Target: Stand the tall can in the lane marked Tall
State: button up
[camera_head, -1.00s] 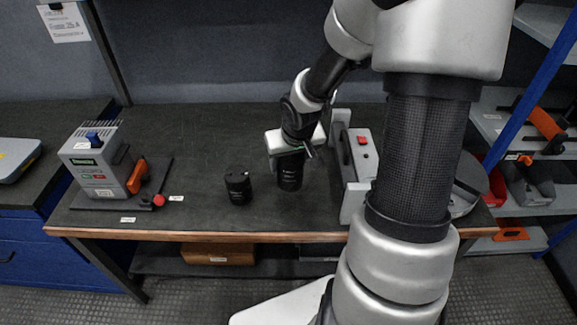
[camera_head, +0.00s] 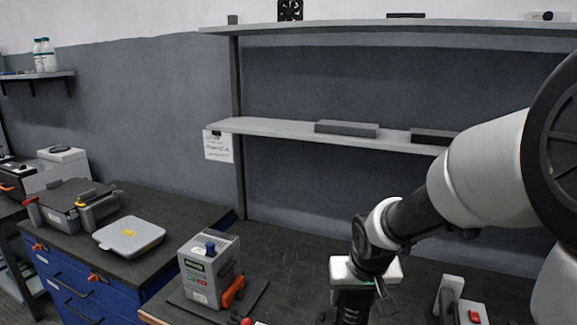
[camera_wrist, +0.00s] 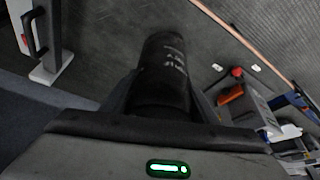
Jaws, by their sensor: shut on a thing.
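My gripper (camera_head: 354,290) is low in the middle right of the head view, over the dark bench. It is shut on a black can (camera_head: 352,308), whose lower part is cut off by the picture's edge. In the wrist view the can (camera_wrist: 166,65) stands out between the two fingers of my gripper (camera_wrist: 160,98), with pale print on its side that I cannot read. I cannot tell whether the can touches the bench. Two small white labels (camera_wrist: 217,67) lie on the bench, too small to read. I cannot make out a lane marked Tall.
A grey boxed device (camera_head: 208,272) with a blue knob and orange handle stands left of my gripper. A grey fixture with a red button (camera_head: 474,316) is to the right. Shelves (camera_head: 280,130) cross the wall behind.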

aim_at(355, 302)
notch_tip(355, 302, up, 2)
jog(key=shift+p, duration=1.15)
jog(key=p+v, duration=0.4)
jog(key=p, duration=0.7)
jog(key=shift+s, duration=0.2)
